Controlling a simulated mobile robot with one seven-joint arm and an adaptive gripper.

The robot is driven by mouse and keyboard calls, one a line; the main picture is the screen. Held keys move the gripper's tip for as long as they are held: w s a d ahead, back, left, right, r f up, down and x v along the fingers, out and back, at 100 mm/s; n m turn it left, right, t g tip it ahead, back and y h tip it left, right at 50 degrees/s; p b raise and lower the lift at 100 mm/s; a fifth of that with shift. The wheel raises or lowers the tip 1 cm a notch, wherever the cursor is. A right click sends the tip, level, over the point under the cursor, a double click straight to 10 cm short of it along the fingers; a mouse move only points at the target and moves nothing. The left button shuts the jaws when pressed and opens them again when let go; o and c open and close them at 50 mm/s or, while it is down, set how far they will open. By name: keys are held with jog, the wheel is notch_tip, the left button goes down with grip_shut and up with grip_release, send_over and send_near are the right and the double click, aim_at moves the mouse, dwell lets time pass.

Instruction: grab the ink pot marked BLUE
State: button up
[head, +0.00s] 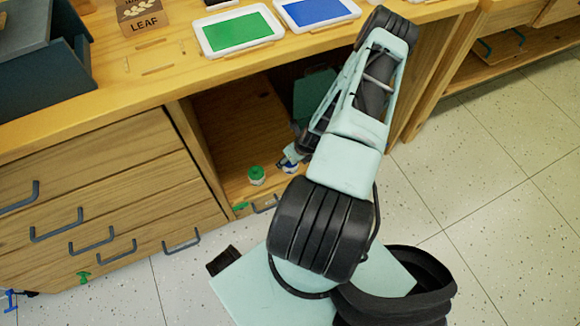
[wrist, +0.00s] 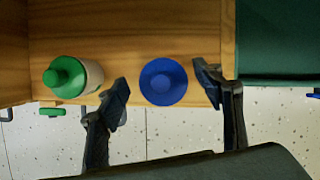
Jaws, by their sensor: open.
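The ink pot with a blue lid (wrist: 163,81) stands upright near the front edge of the open cubby shelf. In the head view the blue-lidded pot (head: 291,167) is partly hidden behind my arm. My gripper (wrist: 162,88) is open, with one finger on each side of the blue lid, and a gap shows on both sides. I cannot read any label on the pot from here. A second ink pot with a green lid (wrist: 66,77) stands to the left, outside the left finger; it also shows in the head view (head: 257,175).
The cubby shelf (head: 232,120) has a wooden side wall at left. A dark green box (wrist: 275,40) stands right of the blue lid. On the desk top are a green ink pad (head: 238,31) and a blue ink pad (head: 316,10). Drawers with handles are at left.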

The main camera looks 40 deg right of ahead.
jog(key=b+x, duration=0.2)
jog(key=x, duration=0.3)
jog(key=shift+w+d+f+b, duration=0.1)
jog(key=shift+w+f+b, duration=0.05)
jog(key=shift+b, duration=0.15)
jog(key=c, duration=1.5)
